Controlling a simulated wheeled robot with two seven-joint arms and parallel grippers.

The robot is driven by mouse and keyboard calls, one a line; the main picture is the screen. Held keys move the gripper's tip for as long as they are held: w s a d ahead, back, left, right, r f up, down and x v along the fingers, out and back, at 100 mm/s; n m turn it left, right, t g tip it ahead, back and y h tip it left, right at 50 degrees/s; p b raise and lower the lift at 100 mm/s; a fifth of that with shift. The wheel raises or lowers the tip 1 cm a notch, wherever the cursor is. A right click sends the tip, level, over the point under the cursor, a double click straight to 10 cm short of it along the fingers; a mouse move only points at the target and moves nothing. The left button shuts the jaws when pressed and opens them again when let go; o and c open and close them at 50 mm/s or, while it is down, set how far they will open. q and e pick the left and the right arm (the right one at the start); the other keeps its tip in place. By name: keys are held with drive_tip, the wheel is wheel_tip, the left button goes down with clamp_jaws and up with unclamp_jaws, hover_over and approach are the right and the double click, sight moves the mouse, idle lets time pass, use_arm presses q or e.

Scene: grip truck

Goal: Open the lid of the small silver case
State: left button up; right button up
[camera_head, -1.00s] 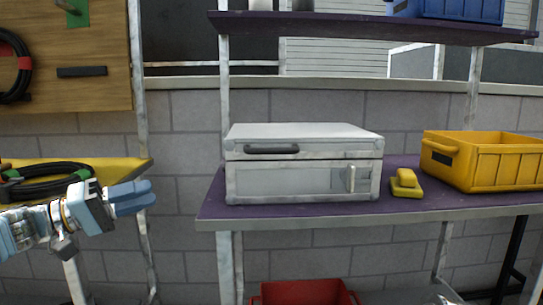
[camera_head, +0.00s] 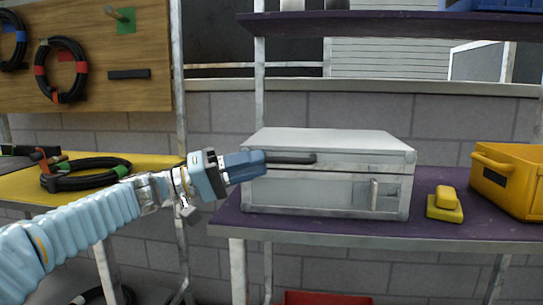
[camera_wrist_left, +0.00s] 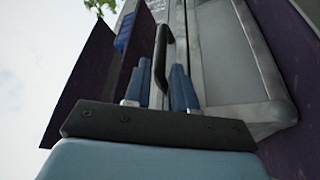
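The small silver case (camera_head: 330,185) stands closed on the purple shelf, its lid (camera_head: 330,141) down. A dark handle (camera_head: 292,158) runs along the lid's front edge, and a latch (camera_head: 374,194) sits on the lower front. My left gripper (camera_head: 262,161) is at the handle's left end, covering part of it. In the left wrist view its blue fingers stand apart, with the dark handle (camera_wrist_left: 162,50) showing between them. I cannot tell whether they touch it. My right gripper is not in view.
The purple shelf (camera_head: 300,229) also holds a yellow block (camera_head: 445,206) and a yellow crate (camera_head: 515,183) to the right of the case. An upper shelf (camera_head: 400,24) hangs above. A yellow bench (camera_head: 30,186) with coiled cable (camera_head: 85,172) lies at left.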

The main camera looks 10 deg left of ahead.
sight(270, 160)
use_arm(q)
drive_tip(key=shift+x, duration=1.95)
clamp_jaws()
